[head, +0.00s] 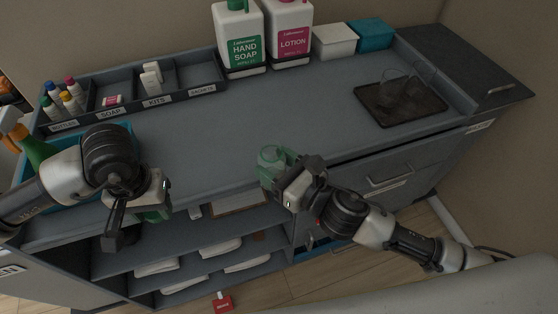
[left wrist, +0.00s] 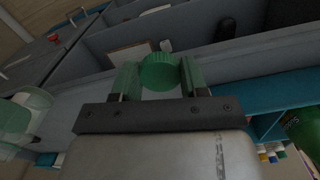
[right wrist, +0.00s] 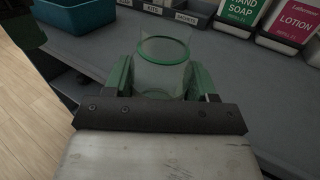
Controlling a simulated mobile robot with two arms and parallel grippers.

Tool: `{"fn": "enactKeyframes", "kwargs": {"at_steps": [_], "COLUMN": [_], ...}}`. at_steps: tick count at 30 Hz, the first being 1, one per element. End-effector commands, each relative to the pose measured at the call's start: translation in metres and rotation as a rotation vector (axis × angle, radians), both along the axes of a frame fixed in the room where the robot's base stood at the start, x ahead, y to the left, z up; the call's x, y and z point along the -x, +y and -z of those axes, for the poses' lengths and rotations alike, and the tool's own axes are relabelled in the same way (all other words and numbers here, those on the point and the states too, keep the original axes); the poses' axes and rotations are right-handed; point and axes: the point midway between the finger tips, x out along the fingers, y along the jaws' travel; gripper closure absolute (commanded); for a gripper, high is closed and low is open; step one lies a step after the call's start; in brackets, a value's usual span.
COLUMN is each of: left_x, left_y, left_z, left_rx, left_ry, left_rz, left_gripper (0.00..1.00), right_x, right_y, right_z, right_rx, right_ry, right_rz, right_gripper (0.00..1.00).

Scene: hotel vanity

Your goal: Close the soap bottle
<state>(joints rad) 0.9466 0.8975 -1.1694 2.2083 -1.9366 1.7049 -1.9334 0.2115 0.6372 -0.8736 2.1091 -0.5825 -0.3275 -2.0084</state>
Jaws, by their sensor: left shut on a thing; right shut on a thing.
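My right gripper (right wrist: 163,85) is shut on a clear, green-tinted soap bottle (right wrist: 162,66) with a green rim. In the head view this bottle (head: 271,158) is held at the counter's front edge, and it seems open at the top. My left gripper (left wrist: 160,82) is shut on a round green ribbed cap (left wrist: 159,70). In the head view the left gripper (head: 150,208) is in front of the counter, left of the bottle and apart from it. The bottle also shows partly at the left of the left wrist view (left wrist: 28,108).
A hand soap jug (head: 240,35) and a lotion jug (head: 288,30) stand at the back. A labelled organizer (head: 152,98) holds small bottles. A blue bin (head: 118,130) with a spray bottle (head: 35,150) is at left. A dark tray (head: 405,105) lies right. The counter's middle is clear.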

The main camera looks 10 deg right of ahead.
Motion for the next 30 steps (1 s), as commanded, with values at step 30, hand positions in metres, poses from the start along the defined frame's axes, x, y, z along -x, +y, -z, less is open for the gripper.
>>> {"fn": "enactKeyframes", "kwargs": {"at_steps": [30], "left_x": [-0.065], "left_y": [-0.222], "left_z": [-0.134], "left_rx": [-0.003], "left_ry": [-0.004], "left_rz": [-0.278], "left_gripper": [0.78], "right_x": [0.0], "right_y": [0.0], "right_z": [0.0], "right_rx": [0.0], "right_ry": [-0.001], "right_rz": [0.002], "right_gripper": [0.86]}}
